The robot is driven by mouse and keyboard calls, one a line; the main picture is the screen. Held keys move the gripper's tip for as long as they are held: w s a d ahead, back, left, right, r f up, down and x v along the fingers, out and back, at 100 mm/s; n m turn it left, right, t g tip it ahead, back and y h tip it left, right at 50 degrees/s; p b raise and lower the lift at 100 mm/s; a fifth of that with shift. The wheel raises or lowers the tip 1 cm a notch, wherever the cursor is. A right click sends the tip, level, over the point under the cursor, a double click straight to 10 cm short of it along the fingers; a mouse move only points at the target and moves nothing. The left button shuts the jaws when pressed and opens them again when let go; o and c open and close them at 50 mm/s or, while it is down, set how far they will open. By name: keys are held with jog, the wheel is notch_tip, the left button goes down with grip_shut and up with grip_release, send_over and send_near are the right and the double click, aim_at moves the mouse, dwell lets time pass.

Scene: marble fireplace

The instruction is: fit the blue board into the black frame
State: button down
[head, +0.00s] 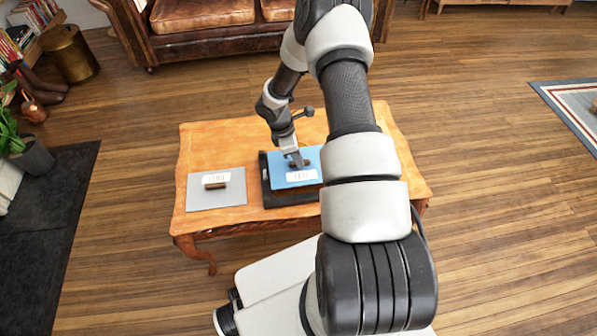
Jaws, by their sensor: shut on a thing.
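The blue board (284,180) has a pale label on its face and lies over the black frame (266,190) on the wooden table. The frame's dark edge shows at the left and front of the board. My gripper (299,162) is above the board, pointing down, and is shut on it near its middle, where a handle seems to be. I cannot tell whether the board sits down inside the frame or rests a little above it. My own arm hides the right side of the board and frame.
The wooden table (240,143) also holds a grey board (203,199) with a label and brown handle, left of the frame. Free table top lies behind both. A leather sofa (206,28) stands behind, and a potted plant (32,157) at the left.

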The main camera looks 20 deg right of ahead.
jog(key=shift+f+b, duration=0.55)
jog(key=shift+f, duration=2.15)
jog(key=shift+f, duration=0.1)
jog(key=shift+f, duration=0.15)
jog(key=c, duration=1.8)
grip_release()
